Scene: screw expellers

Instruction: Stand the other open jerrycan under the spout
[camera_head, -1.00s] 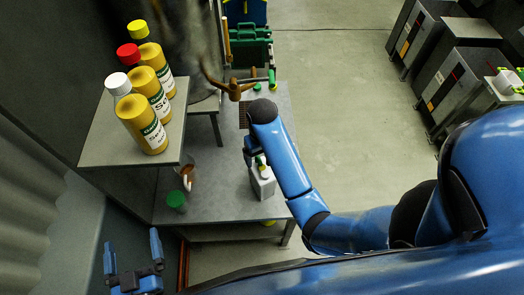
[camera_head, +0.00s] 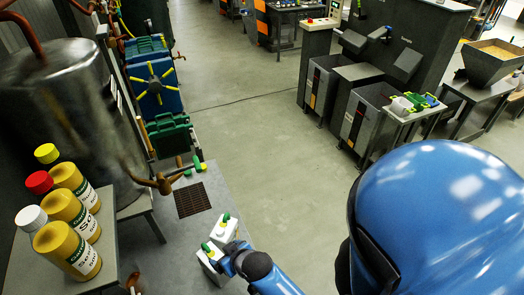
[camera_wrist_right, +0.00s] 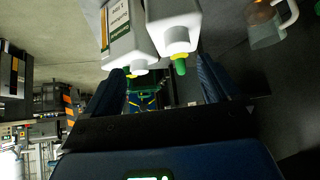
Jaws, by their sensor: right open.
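Two white jerrycans stand side by side on the grey bench in the head view, a farther one (camera_head: 224,231) and a nearer one (camera_head: 209,262). Both show green and yellow at the top; I cannot tell which is open. My right gripper (camera_head: 232,262) is beside them, at their right. In the right wrist view its fingers (camera_wrist_right: 160,82) are spread and apart, with the jerrycans' necks near the gap; one jerrycan (camera_wrist_right: 124,40) shows a label, the other (camera_wrist_right: 168,15) a yellow-and-green top. The copper spout (camera_head: 163,184) is over the bench's far left. My left gripper is out of view.
A dark grate (camera_head: 193,200) lies on the bench below and right of the spout; nothing stands on it. Yellow bottles (camera_head: 66,250) stand on a raised shelf (camera_head: 108,265) at left. A glass jug (camera_wrist_right: 266,28) is near the jerrycans. Open floor lies right of the bench.

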